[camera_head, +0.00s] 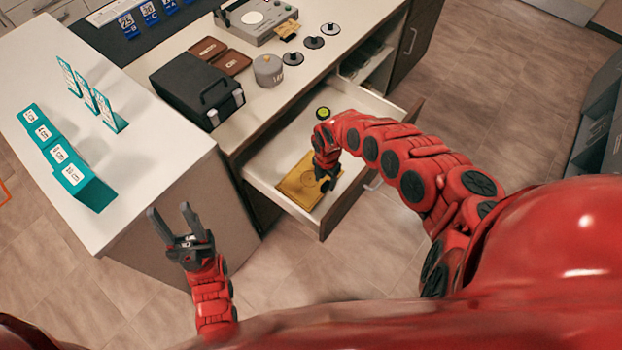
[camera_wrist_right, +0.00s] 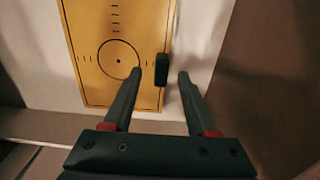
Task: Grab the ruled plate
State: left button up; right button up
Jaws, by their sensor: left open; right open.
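The ruled plate (camera_head: 298,187) is a flat yellow plate with dark tick marks and a circle, lying in the open drawer (camera_head: 262,177). In the right wrist view the plate (camera_wrist_right: 90,75) fills the upper left. A small black block (camera_wrist_right: 162,68) sits at its right edge; I cannot tell whether it is fixed to the plate. My right gripper (camera_head: 327,183) is over the plate's right edge. In the wrist view its open fingers (camera_wrist_right: 159,74) lie on either side of the block, with no visible grip. My left gripper (camera_head: 170,210) is open and empty, left of the drawer.
A small yellow-topped object (camera_head: 323,113) is deeper in the drawer. The counter above holds a black case (camera_head: 196,88), brown boxes (camera_head: 220,56), a grey cylinder (camera_head: 268,70) and black discs (camera_head: 293,58). Teal labelled blocks (camera_head: 68,168) stand on the white counter at left.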

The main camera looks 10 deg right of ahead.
jog(key=shift+d+f, duration=0.1)
jog(key=shift+f, duration=0.55)
grip_shut()
dwell(1.0)
